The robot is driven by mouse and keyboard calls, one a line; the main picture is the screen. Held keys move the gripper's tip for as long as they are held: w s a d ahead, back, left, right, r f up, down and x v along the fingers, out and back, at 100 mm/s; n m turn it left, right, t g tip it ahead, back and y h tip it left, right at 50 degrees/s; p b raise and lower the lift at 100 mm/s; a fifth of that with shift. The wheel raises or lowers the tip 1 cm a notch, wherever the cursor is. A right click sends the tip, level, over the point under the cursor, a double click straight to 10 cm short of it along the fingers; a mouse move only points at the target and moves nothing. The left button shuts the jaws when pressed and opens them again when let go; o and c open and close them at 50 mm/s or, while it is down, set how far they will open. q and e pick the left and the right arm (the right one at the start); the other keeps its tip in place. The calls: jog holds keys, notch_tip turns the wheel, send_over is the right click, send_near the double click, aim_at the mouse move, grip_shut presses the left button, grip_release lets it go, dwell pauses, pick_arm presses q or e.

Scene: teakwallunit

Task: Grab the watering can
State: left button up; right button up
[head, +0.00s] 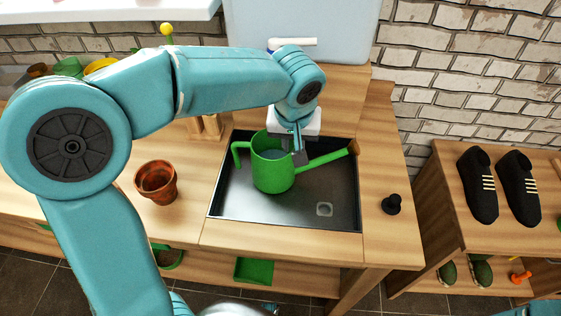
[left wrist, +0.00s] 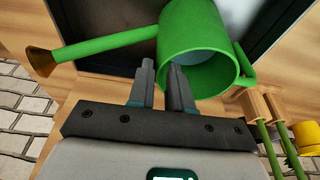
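The green watering can (head: 272,172) stands upright in the dark sink basin (head: 335,195), its handle to the left and its long spout pointing right to a brown rose. My left gripper (head: 298,150) reaches down at the can's right rim, on the spout side. In the left wrist view, the can (left wrist: 205,50) is just beyond the fingertips. The left gripper (left wrist: 161,66) has a gap between its fingers, one beside the can's outer wall and one overlapping its opening. Whether they touch the rim is unclear. My right gripper is out of view.
A terracotta pot (head: 156,182) stands on the wooden counter left of the sink. A black knob-like object (head: 391,204) sits right of it. Black shoes (head: 478,185) stand on a shelf at right.

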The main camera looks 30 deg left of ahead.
pick_arm(q)
jog(key=shift+f, duration=0.6)
jog(key=x, duration=0.5)
jog(key=shift+w+a, duration=0.1)
jog(key=shift+w, duration=0.05)
grip_shut()
jog(key=shift+r, duration=0.1)
dwell(0.7)
